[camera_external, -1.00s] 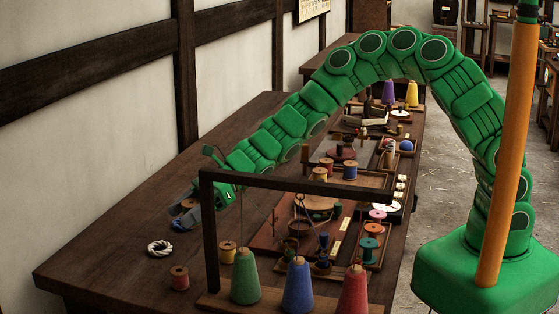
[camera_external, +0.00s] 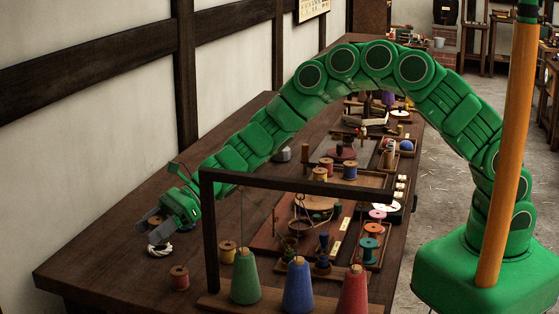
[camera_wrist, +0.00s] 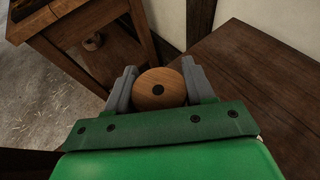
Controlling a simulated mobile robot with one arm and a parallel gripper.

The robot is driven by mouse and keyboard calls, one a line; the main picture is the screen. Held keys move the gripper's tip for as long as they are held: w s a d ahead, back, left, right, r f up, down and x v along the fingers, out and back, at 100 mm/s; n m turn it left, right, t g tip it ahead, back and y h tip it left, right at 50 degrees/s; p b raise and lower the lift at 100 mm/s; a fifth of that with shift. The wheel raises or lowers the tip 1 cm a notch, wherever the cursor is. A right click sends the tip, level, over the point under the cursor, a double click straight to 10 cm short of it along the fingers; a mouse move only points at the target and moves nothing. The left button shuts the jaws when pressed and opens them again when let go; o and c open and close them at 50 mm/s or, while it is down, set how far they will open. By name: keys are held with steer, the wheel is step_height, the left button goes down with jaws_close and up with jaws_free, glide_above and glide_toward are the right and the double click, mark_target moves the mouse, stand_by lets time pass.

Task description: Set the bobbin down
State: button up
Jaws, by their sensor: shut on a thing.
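My gripper (camera_external: 154,227) is at the far left end of my outstretched arm, over the near left part of the dark table. Its grey jaws are shut on a bobbin (camera_external: 155,221). In the wrist view the bobbin's round wooden end (camera_wrist: 159,88), with a dark hole in the middle, sits between the two fingers (camera_wrist: 160,90). The rest of the bobbin is hidden. In the outside view the gripper overlaps the upper edge of a white rope ring (camera_external: 159,251). I cannot tell how high the bobbin is above the table.
A red-wound spool (camera_external: 179,278) and a yellow-wound spool (camera_external: 228,251) stand nearby on the table (camera_external: 100,262). A dark wooden frame (camera_external: 208,250) with green, blue and red cones stands to the right. Bare tabletop lies left of the ring.

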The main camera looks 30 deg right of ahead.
glide_above(131, 278)
steer(key=d, duration=0.1)
step_height(131, 278, down, 6)
steer(key=shift+s+d+r, duration=0.15)
steer(key=shift+r, duration=0.05)
steer(key=shift+a+f, duration=0.4)
steer(key=shift+f, duration=0.05)
steer(key=shift+f, duration=0.1)
steer(key=shift+w+a+f, duration=0.2)
steer(key=shift+f, duration=1.4)
steer(key=shift+f, duration=0.15)
steer(key=o, duration=1)
steer(key=shift+o, duration=0.2)
